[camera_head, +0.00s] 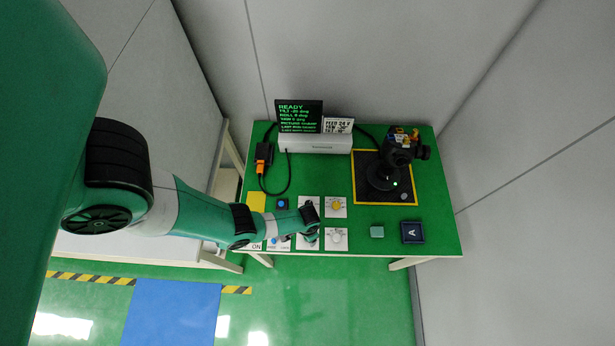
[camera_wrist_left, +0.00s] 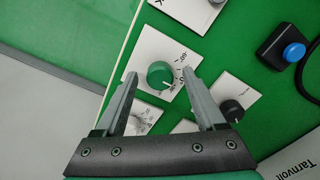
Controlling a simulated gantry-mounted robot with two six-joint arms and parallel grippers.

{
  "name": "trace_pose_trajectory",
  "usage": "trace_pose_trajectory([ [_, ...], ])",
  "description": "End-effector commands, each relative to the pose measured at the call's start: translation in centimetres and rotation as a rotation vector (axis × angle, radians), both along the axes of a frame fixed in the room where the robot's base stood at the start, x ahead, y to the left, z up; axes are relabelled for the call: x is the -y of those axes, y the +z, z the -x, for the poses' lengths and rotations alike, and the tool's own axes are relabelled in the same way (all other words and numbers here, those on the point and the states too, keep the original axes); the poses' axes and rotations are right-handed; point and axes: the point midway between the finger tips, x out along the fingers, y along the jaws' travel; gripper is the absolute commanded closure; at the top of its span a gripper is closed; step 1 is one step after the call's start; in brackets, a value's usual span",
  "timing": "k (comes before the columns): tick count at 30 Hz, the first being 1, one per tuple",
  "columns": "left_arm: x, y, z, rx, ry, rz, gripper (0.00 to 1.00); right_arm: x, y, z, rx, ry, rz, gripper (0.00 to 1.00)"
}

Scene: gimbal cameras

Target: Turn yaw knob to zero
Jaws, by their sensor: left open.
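In the left wrist view a green round knob (camera_wrist_left: 160,73) with a white pointer mark sits on a white dial plate (camera_wrist_left: 150,45) with degree markings. My left gripper (camera_wrist_left: 159,76) is open, one fingertip on each side of this knob; I cannot tell whether they touch it. In the head view my left gripper (camera_head: 312,223) is over the dial plates and hides part of them. The label naming the yaw knob is not legible. A display screen (camera_head: 298,116) shows READY and lines of small text. My right gripper is not in view.
A yellow knob (camera_head: 336,205) and a white knob (camera_head: 337,237) are beside my gripper. A black knob (camera_wrist_left: 232,111) shows in the wrist view.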

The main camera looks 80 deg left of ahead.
Motion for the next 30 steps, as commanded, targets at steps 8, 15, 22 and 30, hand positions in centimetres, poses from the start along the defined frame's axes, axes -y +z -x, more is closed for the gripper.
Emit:
trace_pose_trajectory([
  [8, 0.0, 3.7, 0.0, 0.0, 0.0, 0.0, 0.28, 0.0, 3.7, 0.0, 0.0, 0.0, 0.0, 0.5],
  [15, 0.0, 9.1, 0.0, 0.0, 0.0, 0.0, 0.28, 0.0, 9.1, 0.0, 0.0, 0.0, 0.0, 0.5],
  [22, 0.0, 11.7, 0.0, 0.0, 0.0, 0.0, 0.28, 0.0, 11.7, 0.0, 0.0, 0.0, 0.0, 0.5],
  [30, 0.0, 11.5, 0.0, 0.0, 0.0, 0.0, 0.28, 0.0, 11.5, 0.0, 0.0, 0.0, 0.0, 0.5],
])
